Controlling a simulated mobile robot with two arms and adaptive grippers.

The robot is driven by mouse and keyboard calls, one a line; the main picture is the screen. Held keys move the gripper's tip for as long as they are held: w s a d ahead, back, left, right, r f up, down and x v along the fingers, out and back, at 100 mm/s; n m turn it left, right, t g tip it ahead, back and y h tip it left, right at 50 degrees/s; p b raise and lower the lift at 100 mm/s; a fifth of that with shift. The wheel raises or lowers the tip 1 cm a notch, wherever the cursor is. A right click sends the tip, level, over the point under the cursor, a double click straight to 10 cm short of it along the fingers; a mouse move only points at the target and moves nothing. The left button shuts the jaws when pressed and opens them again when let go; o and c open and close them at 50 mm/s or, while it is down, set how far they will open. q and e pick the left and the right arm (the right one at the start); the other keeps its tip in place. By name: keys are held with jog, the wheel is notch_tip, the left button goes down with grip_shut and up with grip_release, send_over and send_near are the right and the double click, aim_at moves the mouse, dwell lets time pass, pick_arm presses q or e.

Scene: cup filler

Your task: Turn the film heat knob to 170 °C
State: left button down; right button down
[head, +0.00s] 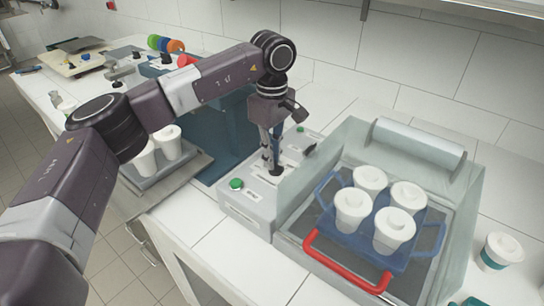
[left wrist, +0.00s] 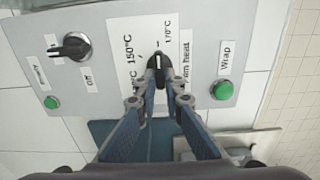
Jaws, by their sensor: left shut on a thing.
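The film heat knob (left wrist: 158,70) is a black dial on the grey control panel (left wrist: 215,25). Its white mark points roughly up in the left wrist view, between the 150 °C label (left wrist: 128,48) and the 170 °C label (left wrist: 168,32). My left gripper (left wrist: 158,82) has its two fingers closed on the knob from either side. In the head view my left gripper (head: 275,165) reaches down onto the control box (head: 262,205), and its fingers partly hide the knob. My right gripper is not in view.
A green Wrap button (left wrist: 222,90) sits right of the knob. Another black knob (left wrist: 72,46), marked Off, and a second green button (left wrist: 51,102) are left. Beside the box, a wrapping machine with a red handle (head: 345,265) holds a blue rack (head: 428,238) with several white cups.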

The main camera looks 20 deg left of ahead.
pick_arm(q)
jog(key=shift+w+r, duration=0.1)
jog(key=shift+r, duration=0.05)
jog(key=c, duration=2)
grip_release()
jog(key=shift+c, duration=0.2)
notch_tip(320, 180, up, 12)
